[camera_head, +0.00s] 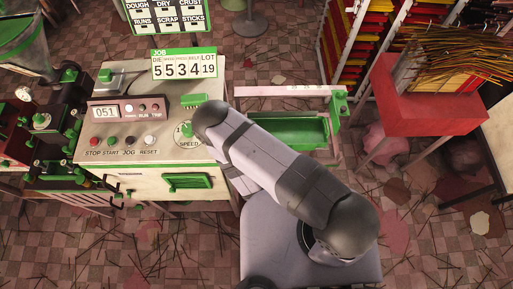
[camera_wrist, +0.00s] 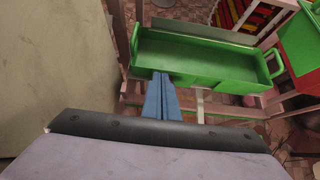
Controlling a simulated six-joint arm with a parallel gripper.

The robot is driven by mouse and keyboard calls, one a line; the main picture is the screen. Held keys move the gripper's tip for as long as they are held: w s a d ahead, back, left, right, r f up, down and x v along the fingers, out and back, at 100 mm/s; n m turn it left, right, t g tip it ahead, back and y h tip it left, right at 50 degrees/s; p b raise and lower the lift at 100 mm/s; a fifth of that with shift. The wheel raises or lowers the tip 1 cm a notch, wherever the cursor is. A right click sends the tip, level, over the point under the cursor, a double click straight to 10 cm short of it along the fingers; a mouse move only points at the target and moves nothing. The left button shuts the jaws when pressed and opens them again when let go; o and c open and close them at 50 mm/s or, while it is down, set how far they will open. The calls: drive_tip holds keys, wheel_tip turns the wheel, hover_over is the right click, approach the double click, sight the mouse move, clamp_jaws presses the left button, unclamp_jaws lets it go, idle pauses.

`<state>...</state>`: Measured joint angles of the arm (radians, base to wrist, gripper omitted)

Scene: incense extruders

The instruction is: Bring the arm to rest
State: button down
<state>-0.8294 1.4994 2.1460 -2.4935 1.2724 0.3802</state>
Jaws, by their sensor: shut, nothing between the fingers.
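My gripper shows in the wrist view (camera_wrist: 161,92), where its two blue fingers are together with nothing between them. The fingertips appear over the near edge of a green tray (camera_wrist: 205,62); I cannot tell whether they touch it. In the head view my grey arm is folded over the right side of the control cabinet, and my gripper is hidden behind it. The green tray also shows in the head view (camera_head: 300,132), just right of the arm.
The control cabinet (camera_head: 140,165) has buttons, a speed dial and a 051 display. A JOB sign (camera_head: 184,64) stands on its back edge. Sticks litter the tiled floor.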

drive_tip(key=shift+p+v, duration=0.3)
drive_tip(key=shift+v, duration=0.7)
drive_tip(key=shift+d+f, duration=0.1)
drive_tip(key=shift+f, duration=0.05)
